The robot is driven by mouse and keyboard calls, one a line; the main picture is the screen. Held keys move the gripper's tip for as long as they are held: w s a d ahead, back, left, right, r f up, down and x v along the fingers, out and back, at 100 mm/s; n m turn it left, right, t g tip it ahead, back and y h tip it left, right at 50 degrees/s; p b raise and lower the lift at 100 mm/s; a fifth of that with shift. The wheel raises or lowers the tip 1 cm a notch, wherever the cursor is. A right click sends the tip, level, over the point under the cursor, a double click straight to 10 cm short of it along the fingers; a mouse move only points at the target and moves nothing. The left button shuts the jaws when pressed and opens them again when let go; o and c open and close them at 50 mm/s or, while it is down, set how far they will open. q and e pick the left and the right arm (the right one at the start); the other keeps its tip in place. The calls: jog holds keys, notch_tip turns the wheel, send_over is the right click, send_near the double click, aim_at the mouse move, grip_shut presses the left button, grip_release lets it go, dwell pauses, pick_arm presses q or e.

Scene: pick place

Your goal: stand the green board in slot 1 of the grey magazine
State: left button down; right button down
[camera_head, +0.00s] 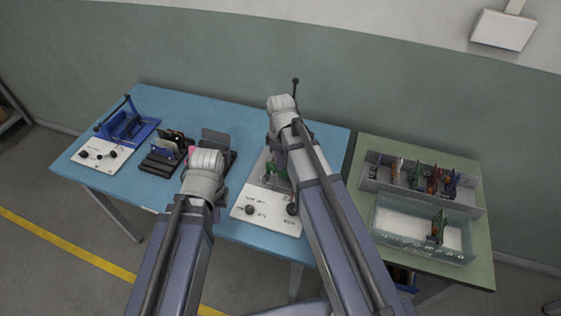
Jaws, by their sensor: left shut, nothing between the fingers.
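A green board (279,166) shows partly beside my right arm, over a light fixture on the blue table; the arm hides much of it. A dark grey slotted holder (158,166) with dark cards stands left of my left gripper; a grey upright panel (216,139) is behind it. I cannot tell which holder is the magazine, and no slot number is readable. My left gripper (204,166) is shut and empty beside the holder; its fingers are mostly hidden. My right gripper (281,118) is over the fixture's far part, its fingers hidden by my arm.
A blue fixture (129,128) with a white control panel (96,154) stands at left. On the green table, a grey divided rack (461,202) holds several coloured boards, and a clear-walled tray (405,237) holds a green-and-brown board (438,226). The blue table's front left is clear.

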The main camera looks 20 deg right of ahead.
jog(key=shift+f+b, duration=0.9)
jog(key=shift+f, duration=0.05)
dwell(0.4)
dwell(0.3)
jog(key=c, duration=1)
grip_release()
jog(key=shift+c, duration=1)
jog(key=shift+r, duration=0.15)
notch_tip(320, 180, up, 8)
jog(key=p, duration=0.8)
